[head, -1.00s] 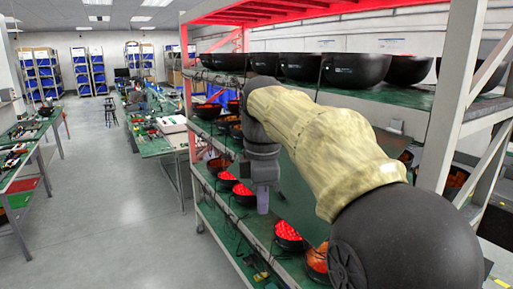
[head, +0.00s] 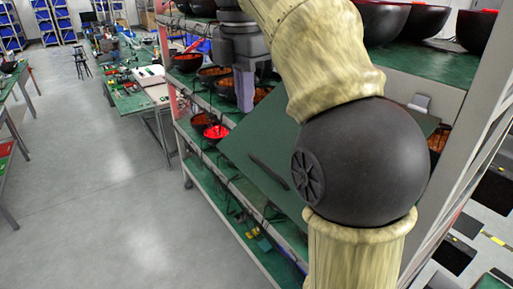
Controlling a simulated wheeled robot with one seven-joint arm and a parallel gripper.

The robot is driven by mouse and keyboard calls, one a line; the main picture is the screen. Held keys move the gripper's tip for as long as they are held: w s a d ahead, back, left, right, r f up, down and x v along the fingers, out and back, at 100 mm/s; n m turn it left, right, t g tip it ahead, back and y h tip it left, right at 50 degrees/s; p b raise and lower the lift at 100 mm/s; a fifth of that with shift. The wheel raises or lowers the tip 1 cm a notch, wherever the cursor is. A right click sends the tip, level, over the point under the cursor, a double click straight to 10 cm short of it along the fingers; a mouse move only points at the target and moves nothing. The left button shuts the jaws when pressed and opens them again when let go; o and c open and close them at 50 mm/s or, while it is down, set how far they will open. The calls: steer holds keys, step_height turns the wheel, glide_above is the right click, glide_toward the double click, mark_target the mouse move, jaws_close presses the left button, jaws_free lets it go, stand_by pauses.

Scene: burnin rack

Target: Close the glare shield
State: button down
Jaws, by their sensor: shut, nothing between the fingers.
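The glare shield looks to be the flat green panel (head: 330,145) on the middle of the rack, with a dark bar-like handle (head: 268,172) near its lower edge. It sits tilted out from the rack front, and my arm hides much of its right part. My gripper (head: 244,100) points down with its purple-grey fingers together and nothing between them. In the picture it is above and left of the handle, near the panel's upper left corner. I cannot tell whether it touches the panel.
The rack shelves hold several black bowls (head: 383,22), some glowing red (head: 216,132) or orange inside. A rack post (head: 480,110) stands at the right. The grey floor (head: 130,200) left of the rack is clear. Green workbenches (head: 130,98) stand farther back.

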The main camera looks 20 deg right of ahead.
steer(key=f, duration=0.4)
steer(key=d+f, duration=0.1)
steer(key=f, duration=0.3)
steer(key=d+f+p, duration=0.1)
steer(key=f, duration=0.3)
steer(key=shift+w+d+f, duration=0.1)
steer(key=shift+w+d, duration=0.1)
steer(key=shift+w, duration=0.05)
steer(key=shift+d+f, duration=0.35)
steer(key=shift+a, duration=0.1)
